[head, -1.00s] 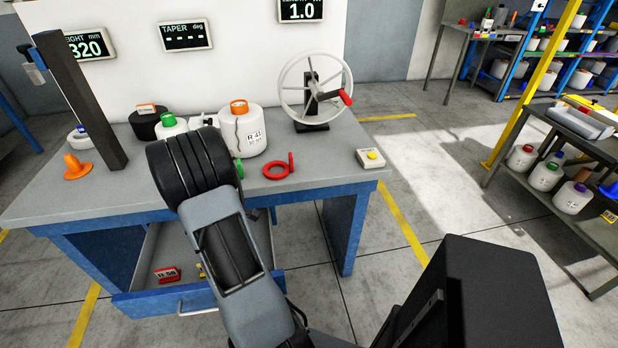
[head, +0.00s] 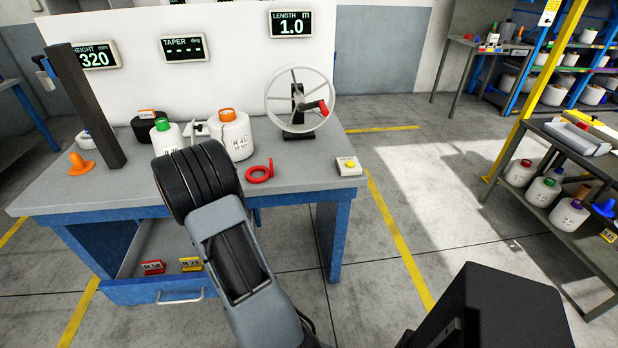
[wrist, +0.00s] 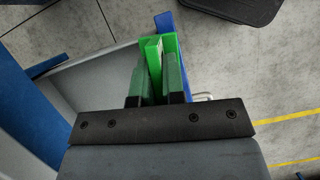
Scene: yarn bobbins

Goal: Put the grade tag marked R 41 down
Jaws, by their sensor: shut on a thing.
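My gripper (wrist: 157,82) is shut on a green tag (wrist: 154,50) in the wrist view. I cannot read the tag's marking, so I cannot confirm R 41. The tag stands on edge between the two fingers, seen over the front of the open blue drawer (head: 125,291). In the head view my arm hides the gripper and the tag. A white bobbin (head: 240,143) with an orange top, labelled R 41, stands on the bench (head: 300,180).
A red tag (head: 152,267) marked R 58 and a yellow tag (head: 191,264) sit in the drawer. The bench holds a green-topped bobbin (head: 168,138), a handwheel (head: 299,98), a red ring (head: 260,172) and a yellow-button box (head: 348,166). Clear floor lies right of the bench.

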